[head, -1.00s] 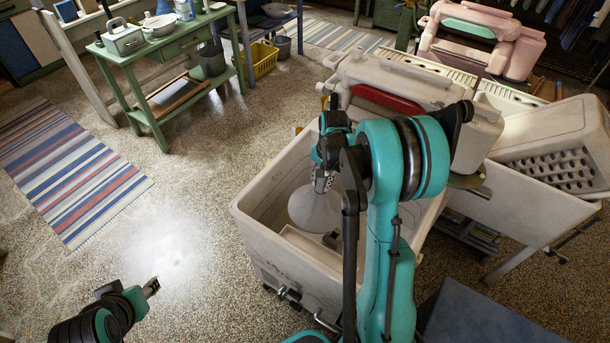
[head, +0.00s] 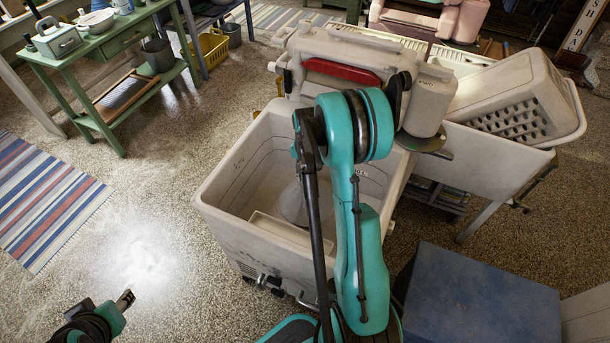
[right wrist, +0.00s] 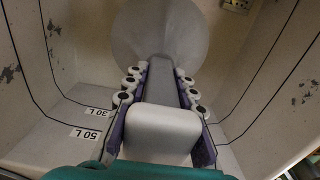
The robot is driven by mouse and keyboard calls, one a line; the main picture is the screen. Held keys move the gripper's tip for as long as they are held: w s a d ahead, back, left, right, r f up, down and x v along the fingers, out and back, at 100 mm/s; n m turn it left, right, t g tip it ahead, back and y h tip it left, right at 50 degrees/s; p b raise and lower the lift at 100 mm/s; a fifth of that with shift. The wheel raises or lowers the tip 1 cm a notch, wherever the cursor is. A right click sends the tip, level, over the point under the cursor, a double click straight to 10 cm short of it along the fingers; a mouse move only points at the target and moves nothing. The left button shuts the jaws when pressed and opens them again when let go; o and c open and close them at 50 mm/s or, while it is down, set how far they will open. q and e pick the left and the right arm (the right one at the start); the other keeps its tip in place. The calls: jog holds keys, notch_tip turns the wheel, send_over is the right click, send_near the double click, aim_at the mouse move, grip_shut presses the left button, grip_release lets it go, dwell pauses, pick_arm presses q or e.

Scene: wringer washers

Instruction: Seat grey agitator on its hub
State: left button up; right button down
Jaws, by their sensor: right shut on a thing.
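The grey agitator (head: 293,206) is inside the square cream washer tub (head: 265,240), partly hidden by my right arm. In the right wrist view its wide cone (right wrist: 160,30) points away from the camera, and its pale stem and cap lie between the fingers. My right gripper (right wrist: 160,78) is shut on the agitator's stem. The head view hides this gripper behind my arm. The hub is hidden under the cone, so I cannot tell whether the agitator touches it. My left gripper (head: 125,299) is over the floor at the lower left, away from the tub; its jaw state is unclear.
A wringer with a red roller (head: 341,72) stands over the tub's back edge. A cream basket (head: 515,95) lies tilted on the right. A blue-topped box (head: 480,300) stands at the lower right. A green table (head: 110,55) is at the back left. The floor left of the tub is open.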

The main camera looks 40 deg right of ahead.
aim_at(306, 187)
jog(key=shift+f, duration=0.15)
jog(key=shift+f+b, duration=2.7)
jog(key=shift+f, duration=0.2)
jog(key=shift+a+f, duration=0.1)
jog(key=shift+f, duration=1.75)
dwell(2.3)
jog(key=shift+s+f, duration=0.1)
dwell(0.7)
